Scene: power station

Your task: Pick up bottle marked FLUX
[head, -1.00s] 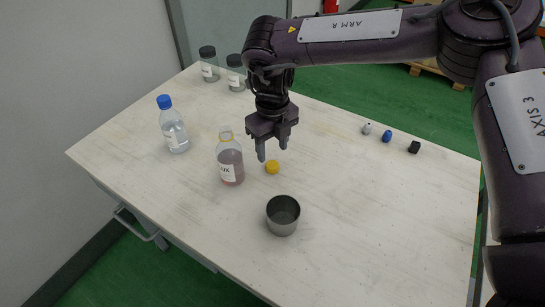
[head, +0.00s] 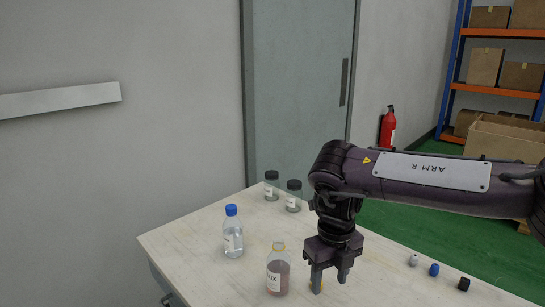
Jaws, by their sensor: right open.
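The bottle marked FLUX (head: 278,274) stands upright on the table in the head view, near the bottom edge of the picture. It is clear with a reddish-brown content, a white label and an open, yellowish neck. My right gripper (head: 329,284) points down just to the right of the bottle, apart from it. Its two fingers are open with nothing held between them. My left gripper is not in view.
A blue-capped bottle (head: 233,236) stands left of the FLUX bottle. Two dark-lidded jars (head: 272,187) (head: 294,197) stand at the back of the white table (head: 190,245). Several small items, including a blue one (head: 434,269), lie at right. A fire extinguisher (head: 387,128) and shelving (head: 500,88) are beyond.

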